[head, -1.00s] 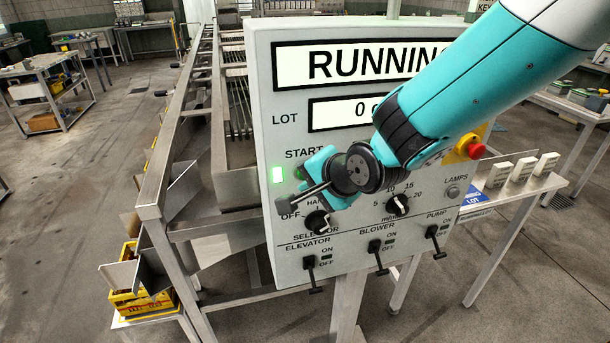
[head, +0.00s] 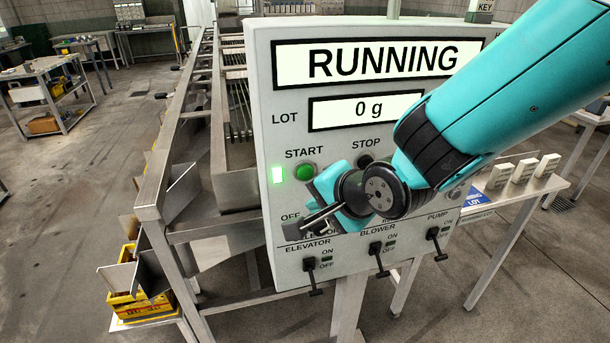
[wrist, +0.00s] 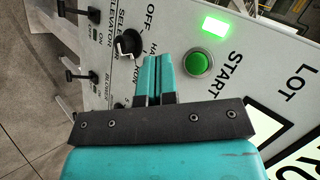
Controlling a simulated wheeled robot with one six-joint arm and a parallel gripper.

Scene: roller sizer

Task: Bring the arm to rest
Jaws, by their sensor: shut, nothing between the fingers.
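My gripper (head: 318,216) is in front of the lower left part of the grey control panel (head: 268,100) in the head view. Its fingers are together with nothing between them; in the wrist view the closed teal fingers (wrist: 155,75) point at the panel. The green START button (head: 306,172) is just above and left of the gripper, clear of it; it also shows in the wrist view (wrist: 197,63). The selector knob (wrist: 128,45) lies beyond the fingertips in the wrist view. The arm hides part of the selector, the speed dial and the lower right of the panel. The display (head: 385,62) reads RUNNING.
Elevator (head: 310,272), blower (head: 377,258) and pump (head: 436,243) levers stick out below the gripper. A side table (head: 525,190) holds white blocks at right. A steel frame (head: 150,190) stands left. Open floor lies farther left.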

